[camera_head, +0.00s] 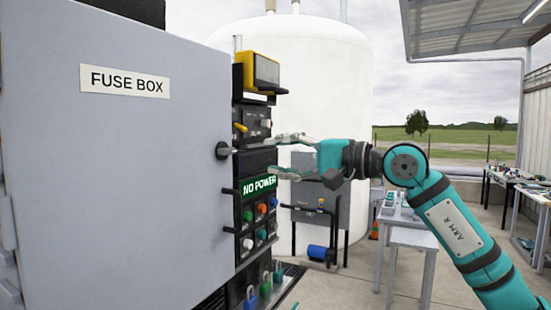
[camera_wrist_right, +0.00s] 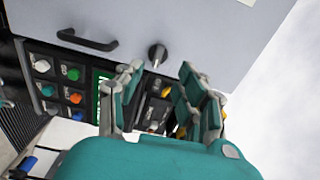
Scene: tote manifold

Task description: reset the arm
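My right arm, marked "ARM R" (camera_head: 458,228), reaches in from the right. My right gripper (camera_head: 277,156) is open and empty, its fingers pointing at the fuse box door (camera_head: 110,190). The door's dark knob (camera_head: 223,150) stands out just beyond the fingertips, apart from them in the head view. In the right wrist view the knob (camera_wrist_right: 157,52) shows between the two open fingers (camera_wrist_right: 160,72). My left gripper is not in view.
A control panel beside the door carries a green "NO POWER" sign (camera_head: 259,186), coloured buttons (camera_head: 262,209) and a yellow device (camera_head: 261,71). A white tank (camera_head: 320,80) stands behind. Metal tables (camera_head: 412,240) stand at the right, with open floor around them.

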